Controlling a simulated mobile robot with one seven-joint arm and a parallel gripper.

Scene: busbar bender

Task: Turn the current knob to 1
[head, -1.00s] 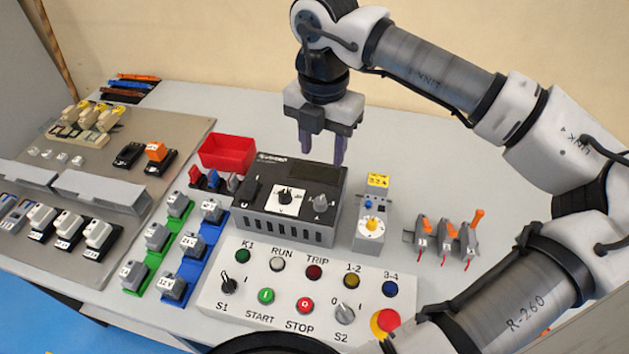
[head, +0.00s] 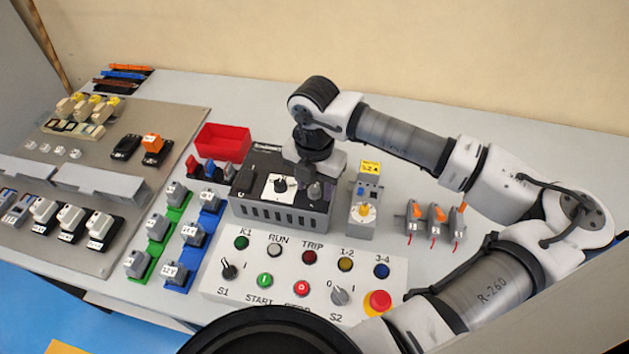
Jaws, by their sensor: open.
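The left knob (head: 281,184) is black on a white dial plate. The right grey knob, which looks like the current knob (head: 315,191), is mostly covered by my gripper (head: 314,186). My gripper points down right over this knob with its jaws open. Whether the fingers stand around the knob or touch it cannot be told. The knob's pointer and scale are hidden or too small to read.
A grey device with a yellow label (head: 370,168) stands close to the right of the box. Red-wired orange levers (head: 436,215) are farther right. A button panel (head: 217,285) lies in front, and a red bin (head: 222,141) is behind left. The table behind is clear.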

